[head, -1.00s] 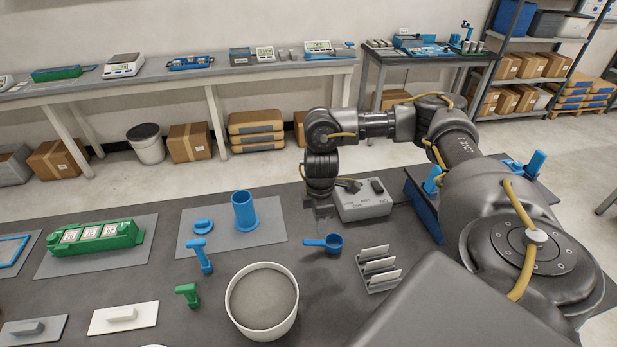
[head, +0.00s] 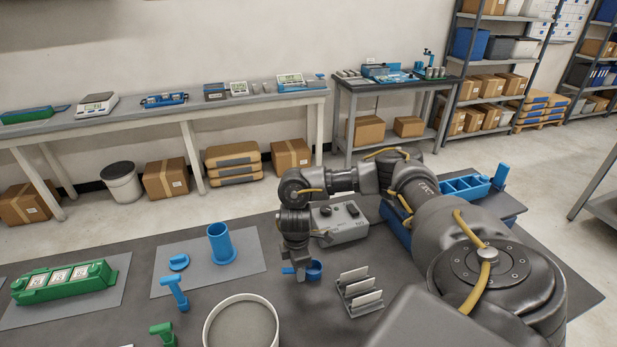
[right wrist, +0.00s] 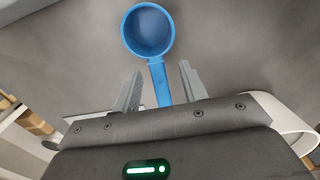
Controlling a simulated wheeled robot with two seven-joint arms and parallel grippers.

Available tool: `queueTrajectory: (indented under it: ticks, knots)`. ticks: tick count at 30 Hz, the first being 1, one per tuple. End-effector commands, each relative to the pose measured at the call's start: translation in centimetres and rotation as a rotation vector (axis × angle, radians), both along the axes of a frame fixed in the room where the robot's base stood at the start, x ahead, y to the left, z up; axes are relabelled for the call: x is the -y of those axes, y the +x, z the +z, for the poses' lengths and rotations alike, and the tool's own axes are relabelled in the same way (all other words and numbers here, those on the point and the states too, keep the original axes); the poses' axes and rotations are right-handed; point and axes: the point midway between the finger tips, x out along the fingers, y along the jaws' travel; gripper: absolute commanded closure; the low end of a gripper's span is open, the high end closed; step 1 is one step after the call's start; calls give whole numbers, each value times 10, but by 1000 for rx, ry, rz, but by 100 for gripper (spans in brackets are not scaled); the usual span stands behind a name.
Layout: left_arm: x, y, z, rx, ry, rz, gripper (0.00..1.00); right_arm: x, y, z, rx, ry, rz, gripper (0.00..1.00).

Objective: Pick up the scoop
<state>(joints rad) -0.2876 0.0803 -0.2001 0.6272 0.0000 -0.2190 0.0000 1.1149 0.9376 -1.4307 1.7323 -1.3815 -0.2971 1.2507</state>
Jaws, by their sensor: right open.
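The blue scoop (head: 314,270) lies on the dark table, partly hidden behind my right gripper in the head view. In the right wrist view the scoop's round cup (right wrist: 148,30) is beyond the fingertips. Its handle (right wrist: 159,84) runs back between the two fingers. My right gripper (head: 301,275) is open, with one finger on each side of the handle and a visible gap at each side. It points down over the handle, and I cannot tell its exact height above the table. My left gripper is not in view.
A white round tub (head: 241,318) stands to the left of the scoop. A rack with upright white plates (head: 358,292) is close at right, and a grey box with knobs (head: 340,222) is behind. A blue cylinder (head: 220,243) stands on a grey mat at left.

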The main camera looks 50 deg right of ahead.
Motion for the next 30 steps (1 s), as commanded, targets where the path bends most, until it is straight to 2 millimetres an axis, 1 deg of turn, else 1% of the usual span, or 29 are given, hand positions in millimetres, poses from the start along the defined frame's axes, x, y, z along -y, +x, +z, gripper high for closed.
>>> queueTrajectory:
  ticks: [1, 3, 5, 8, 13, 14, 23, 30]
  knots:
    - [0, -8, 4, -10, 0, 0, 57, -1, 0, -5, -2, 0, 0, 57]
    - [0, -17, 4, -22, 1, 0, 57, 0, 0, -14, -1, 0, -2, 57]
    - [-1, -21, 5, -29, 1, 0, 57, 0, -1, -19, -1, 0, -1, 57]
    - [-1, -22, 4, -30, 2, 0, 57, 0, 0, -22, 1, 0, -2, 57]
    - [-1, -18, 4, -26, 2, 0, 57, 0, 0, -22, 1, 0, -1, 57]
    - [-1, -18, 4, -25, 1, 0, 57, 0, 0, -22, 1, 0, -1, 60]
    - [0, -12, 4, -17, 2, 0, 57, 0, 0, -22, 1, 0, -1, 99]
    - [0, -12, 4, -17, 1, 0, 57, 0, 0, -22, 1, 0, -1, 100]
